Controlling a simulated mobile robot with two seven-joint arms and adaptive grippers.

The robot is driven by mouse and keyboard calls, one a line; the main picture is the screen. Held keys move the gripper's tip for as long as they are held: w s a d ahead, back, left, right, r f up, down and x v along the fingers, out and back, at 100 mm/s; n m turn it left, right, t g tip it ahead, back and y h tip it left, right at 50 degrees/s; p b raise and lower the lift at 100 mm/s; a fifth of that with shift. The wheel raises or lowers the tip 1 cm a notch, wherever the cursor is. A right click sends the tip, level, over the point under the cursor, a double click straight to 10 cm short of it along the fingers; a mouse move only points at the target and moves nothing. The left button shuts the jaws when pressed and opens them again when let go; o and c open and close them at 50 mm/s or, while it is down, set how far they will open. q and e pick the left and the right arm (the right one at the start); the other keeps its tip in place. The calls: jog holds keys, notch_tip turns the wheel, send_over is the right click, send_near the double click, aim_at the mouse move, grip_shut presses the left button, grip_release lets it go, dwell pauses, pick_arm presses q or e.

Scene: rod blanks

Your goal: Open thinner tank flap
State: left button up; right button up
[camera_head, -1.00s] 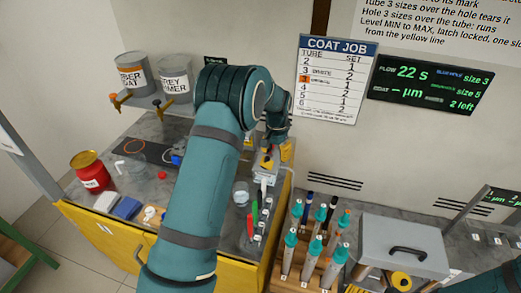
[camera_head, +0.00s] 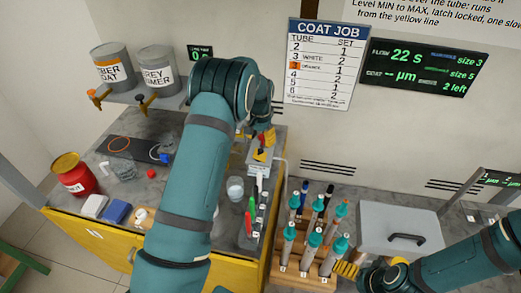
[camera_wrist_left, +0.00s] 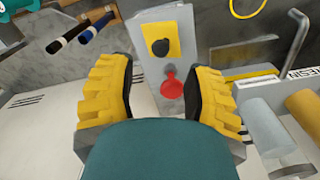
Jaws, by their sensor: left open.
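I see no label that marks the thinner tank. A grey box with a sloped lid and a dark bar handle (camera_head: 406,238) stands on the right bench; its lid is down. My right gripper (camera_head: 345,270) has yellow ribbed fingers at the box's lower left, beside the tube rack; its jaw gap is not clear. My left gripper (camera_head: 264,140) is over a pale device (camera_head: 259,160) at the back of the yellow bench. In the left wrist view, the left gripper (camera_wrist_left: 160,90) is open and empty, with a red knob (camera_wrist_left: 172,86) and a black knob on a yellow plate (camera_wrist_left: 160,46) ahead.
A rack holds several teal-capped tubes (camera_head: 314,240) left of the grey box. A red can (camera_head: 73,175) stands at the far left, near two paint cans (camera_head: 112,68) on a shelf. A beaker (camera_head: 235,189) and coloured tools are beside my left arm.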

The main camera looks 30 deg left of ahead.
aim_at(261, 150)
pick_arm(q)
notch_tip(261, 150, down, 6)
jog(key=shift+r, duration=0.1)
dwell(0.4)
grip_shut()
